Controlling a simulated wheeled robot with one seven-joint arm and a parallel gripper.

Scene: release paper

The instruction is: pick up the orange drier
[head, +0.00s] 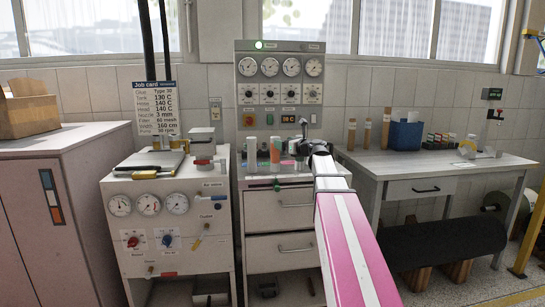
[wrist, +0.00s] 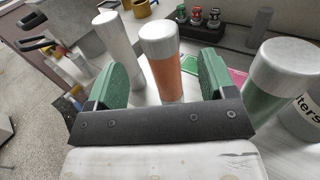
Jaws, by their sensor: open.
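The orange drier (wrist: 162,72) is an upright orange cylinder with a grey cap. In the wrist view it shows between the two green fingers of my open gripper (wrist: 164,72), with gaps on both sides. Whether the fingers reach fully around the drier I cannot tell.
A pale grey cylinder (wrist: 117,45) stands close to the left finger. A green cylinder with a grey cap (wrist: 275,80) stands close on the right, beside a lettered grey container (wrist: 305,112). A control panel (head: 280,85) rises behind the cabinet. Small coloured-base items (wrist: 198,15) stand farther back.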

